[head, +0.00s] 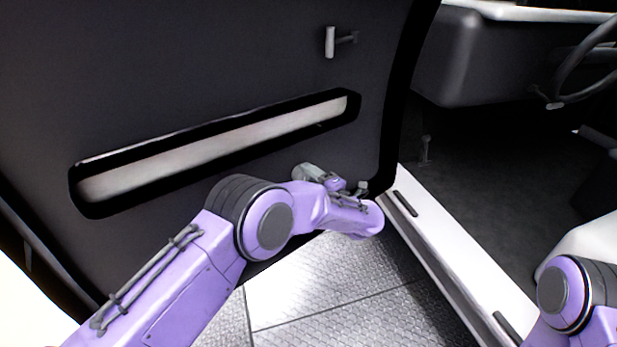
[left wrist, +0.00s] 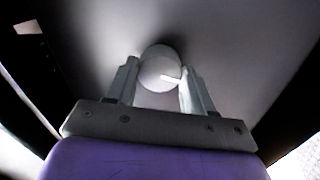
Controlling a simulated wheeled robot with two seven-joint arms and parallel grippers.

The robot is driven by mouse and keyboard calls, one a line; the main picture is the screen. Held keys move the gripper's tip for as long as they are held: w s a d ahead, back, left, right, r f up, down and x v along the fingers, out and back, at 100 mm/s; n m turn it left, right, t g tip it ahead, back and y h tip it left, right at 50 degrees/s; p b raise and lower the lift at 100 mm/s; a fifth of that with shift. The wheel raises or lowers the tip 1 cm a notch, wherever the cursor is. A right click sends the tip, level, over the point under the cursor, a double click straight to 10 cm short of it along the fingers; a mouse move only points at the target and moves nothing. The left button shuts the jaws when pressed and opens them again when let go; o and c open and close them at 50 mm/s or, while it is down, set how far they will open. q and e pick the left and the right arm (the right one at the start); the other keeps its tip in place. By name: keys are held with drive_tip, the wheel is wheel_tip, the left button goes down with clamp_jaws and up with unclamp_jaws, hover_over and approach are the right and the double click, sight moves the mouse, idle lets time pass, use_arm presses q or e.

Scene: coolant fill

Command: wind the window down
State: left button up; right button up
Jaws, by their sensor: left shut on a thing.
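The open door's dark inner panel (head: 200,60) fills the left of the head view. My left arm reaches to the panel's lower right part, below the long slot. In the left wrist view, a pale round knob (left wrist: 158,62) sits between the two fingers of my left gripper (left wrist: 159,78), which is shut on it. In the head view, my wrist and forearm largely hide the gripper and the winder, so the crank's angle cannot be told. No window glass can be made out. My right gripper is out of view; only part of that arm shows at lower right.
A pale upright handle (head: 330,42) on a short stem sticks out of the upper panel. A long recessed slot (head: 220,145) crosses the door. The white door sill (head: 450,255), the steering wheel (head: 580,70) and the cabin floor lie to the right. Textured metal floor (head: 330,285) shows below.

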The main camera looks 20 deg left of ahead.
use_arm(q)
drive_tip(key=shift+f, duration=0.1)
idle(0.4)
drive_tip(key=o, duration=1)
drive_tip(key=shift+o, duration=0.2)
drive_tip(key=p+v, duration=0.1)
drive_tip(key=v, duration=0.9)
drive_tip(key=shift+s+d, duration=0.2)
